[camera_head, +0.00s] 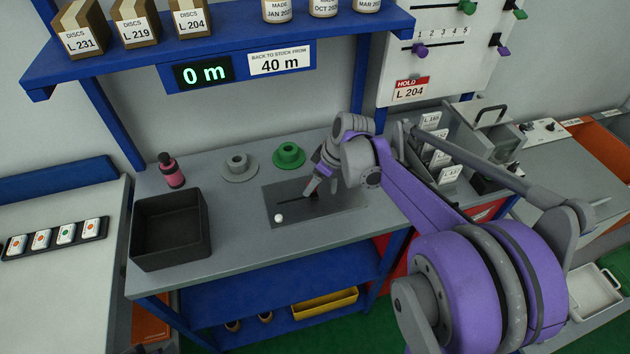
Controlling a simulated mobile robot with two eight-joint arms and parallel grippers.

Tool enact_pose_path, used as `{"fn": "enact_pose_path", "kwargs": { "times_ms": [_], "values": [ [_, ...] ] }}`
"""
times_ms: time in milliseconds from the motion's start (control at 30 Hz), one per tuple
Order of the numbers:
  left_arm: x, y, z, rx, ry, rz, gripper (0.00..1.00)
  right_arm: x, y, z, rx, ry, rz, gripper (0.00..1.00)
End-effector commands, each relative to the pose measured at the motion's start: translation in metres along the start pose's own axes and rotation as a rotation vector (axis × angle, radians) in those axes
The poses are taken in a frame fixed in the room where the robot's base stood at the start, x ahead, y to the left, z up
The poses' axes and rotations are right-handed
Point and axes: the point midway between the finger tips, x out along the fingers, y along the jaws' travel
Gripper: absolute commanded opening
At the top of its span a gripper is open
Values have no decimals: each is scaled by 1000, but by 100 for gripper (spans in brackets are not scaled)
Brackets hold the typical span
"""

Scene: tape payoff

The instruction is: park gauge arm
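A dark grey plate (345,220) lies on the grey workbench, with a dark slot or bar across it. A small white ball knob (278,218) shows at the plate's left front. I cannot tell for certain which part is the gauge arm. My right gripper (311,194) points down over the middle of the plate, behind and right of the white knob and apart from it. A small dark reddish part shows by its fingertips; the gap between the fingers is too small to judge. My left gripper is not in view.
A green flanged hub (289,155) and a grey one (239,167) stand behind the plate. A black bin (170,231) and a pink bottle (171,171) stand left. A blue shelf (240,47) overhangs the back; its display (203,73) reads 0 m. A card rack (437,150) stands right.

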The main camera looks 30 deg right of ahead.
Motion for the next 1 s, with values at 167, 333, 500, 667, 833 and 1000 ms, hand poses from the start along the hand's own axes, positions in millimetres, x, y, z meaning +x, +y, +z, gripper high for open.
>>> {"fn": "enact_pose_path", "kwargs": {
  "times_ms": [167, 333, 500, 667, 833, 1000],
  "values": [
    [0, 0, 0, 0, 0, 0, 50, 2, 0, 0, 0, 0, 0, 66],
    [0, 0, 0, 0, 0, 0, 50, 1, 0, 0, 0, 0, 0, 53],
    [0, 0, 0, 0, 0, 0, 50, 1, 0, 0, 0, 0, 0, 22],
    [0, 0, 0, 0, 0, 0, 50, 1, 0, 0, 0, 0, 0, 0],
    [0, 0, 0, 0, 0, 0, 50, 1, 0, 0, 0, 0, 0, 0],
    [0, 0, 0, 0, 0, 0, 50, 1, 0, 0, 0, 0, 0, 0]
  ]
}}
